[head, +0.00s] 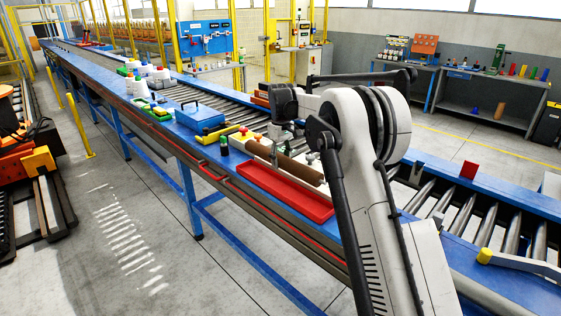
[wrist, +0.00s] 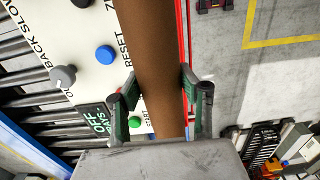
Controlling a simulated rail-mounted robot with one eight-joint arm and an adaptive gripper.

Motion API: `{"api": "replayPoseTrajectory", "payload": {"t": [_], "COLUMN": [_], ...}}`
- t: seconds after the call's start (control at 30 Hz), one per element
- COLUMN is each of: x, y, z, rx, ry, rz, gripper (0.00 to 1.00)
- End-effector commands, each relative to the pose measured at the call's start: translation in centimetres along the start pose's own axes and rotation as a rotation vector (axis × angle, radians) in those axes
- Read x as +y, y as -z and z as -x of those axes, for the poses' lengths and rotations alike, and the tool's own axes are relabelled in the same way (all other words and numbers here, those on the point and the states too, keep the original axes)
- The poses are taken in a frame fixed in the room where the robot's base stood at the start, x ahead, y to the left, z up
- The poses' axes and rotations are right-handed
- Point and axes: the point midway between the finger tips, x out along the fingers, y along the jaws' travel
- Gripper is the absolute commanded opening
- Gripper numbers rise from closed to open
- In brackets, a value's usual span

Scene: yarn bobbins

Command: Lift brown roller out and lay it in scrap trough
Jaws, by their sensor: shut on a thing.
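The brown roller (wrist: 160,40) runs lengthwise through the wrist view, between the two green-padded fingers of my gripper (wrist: 160,82). My gripper is shut on it. In the head view the brown roller (head: 303,170) lies along the far side of the red scrap trough (head: 290,193), partly hidden by my arm. The trough looks empty in its visible part. Its red edge (wrist: 184,25) shows just right of the roller in the wrist view. I cannot tell how high the roller is above the surface.
A pale control panel (wrist: 85,45) with buttons lies left of the roller in the wrist view. A blue case (head: 200,117), a green-topped container (head: 223,145) and several bottles (head: 141,87) stand further along the blue conveyor bench. Floor lies beyond the trough's near side.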

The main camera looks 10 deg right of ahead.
Motion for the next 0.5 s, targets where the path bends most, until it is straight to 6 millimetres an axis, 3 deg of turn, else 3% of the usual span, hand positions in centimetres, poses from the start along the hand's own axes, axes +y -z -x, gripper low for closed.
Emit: {"api": "replayPoseTrajectory", "payload": {"t": [0.5], "x": [0.0], "y": [0.0], "z": [-4.0], "rx": [0.0], "ry": [0.001], "rz": [0.0], "gripper": [0.0]}}
